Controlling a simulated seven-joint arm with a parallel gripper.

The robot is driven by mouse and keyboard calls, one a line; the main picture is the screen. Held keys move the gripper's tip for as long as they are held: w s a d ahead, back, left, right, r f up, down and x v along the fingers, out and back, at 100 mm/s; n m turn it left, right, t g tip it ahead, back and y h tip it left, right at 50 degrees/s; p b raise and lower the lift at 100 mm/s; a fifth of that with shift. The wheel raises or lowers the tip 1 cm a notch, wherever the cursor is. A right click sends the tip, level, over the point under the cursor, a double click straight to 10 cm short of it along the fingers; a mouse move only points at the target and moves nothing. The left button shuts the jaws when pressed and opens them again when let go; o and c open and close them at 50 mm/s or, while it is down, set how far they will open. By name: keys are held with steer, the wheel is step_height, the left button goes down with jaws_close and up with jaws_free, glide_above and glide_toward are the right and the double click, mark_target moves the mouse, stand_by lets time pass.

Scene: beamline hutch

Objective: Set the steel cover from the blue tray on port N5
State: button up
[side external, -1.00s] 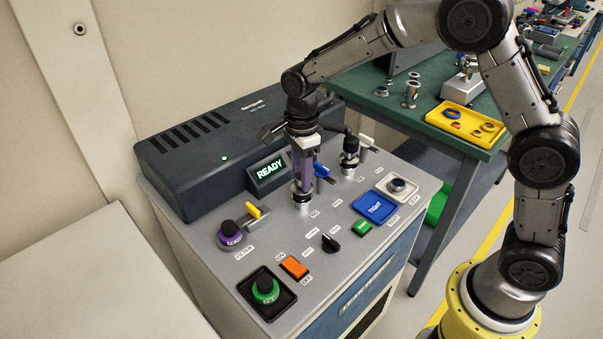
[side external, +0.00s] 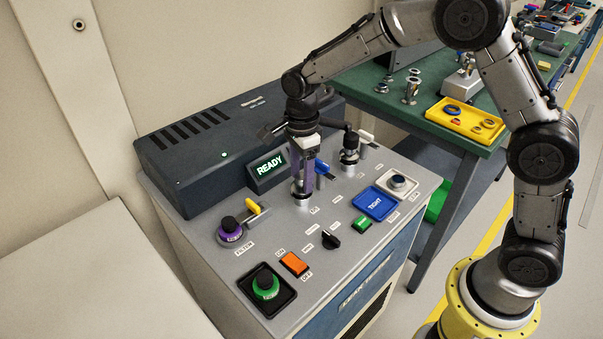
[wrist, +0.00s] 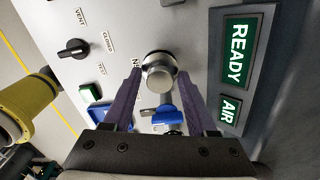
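A round steel piece (wrist: 159,76) sits on the panel by a partly hidden label starting with N, in the wrist view. It looks like the steel cover on a port, but I cannot tell cover and port apart. My gripper (wrist: 160,88) points down over it, with one purple finger on each side and a narrow gap at the tips. In the side view, my gripper (side external: 303,188) is low over the same steel port (side external: 302,202). The blue tray (side external: 375,203), marked TIGHT, shows no cover on it; its edge is in the wrist view (wrist: 98,113).
A dark pipe fitting (side external: 349,152) and a blue-handled lever (wrist: 168,114) stand close to my gripper. A READY display (side external: 269,167) is behind. A yellow tray (side external: 430,113) is on the green bench.

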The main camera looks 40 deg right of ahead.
steer(key=shift+o, duration=0.8)
steer(key=s+d+r+t, duration=0.1)
steer(key=s+d+r, duration=0.1)
steer(key=r, duration=0.9)
steer(key=s+d+r+t, duration=0.1)
steer(key=s+r, duration=0.2)
steer(key=r, duration=0.7)
steer(key=s+d+r+n+t, duration=0.2)
steer(key=s+d+r+n, duration=0.1)
steer(key=s, duration=0.6)
steer(key=s+d+f+n+t, duration=0.1)
steer(key=s+f+n, duration=0.8)
steer(key=s+n, duration=0.4)
steer(key=shift+d+f+n+t, duration=0.2)
steer(key=shift+d+n+t, duration=0.1)
steer(key=shift+n, duration=2.2)
steer(key=shift+c, duration=0.3)
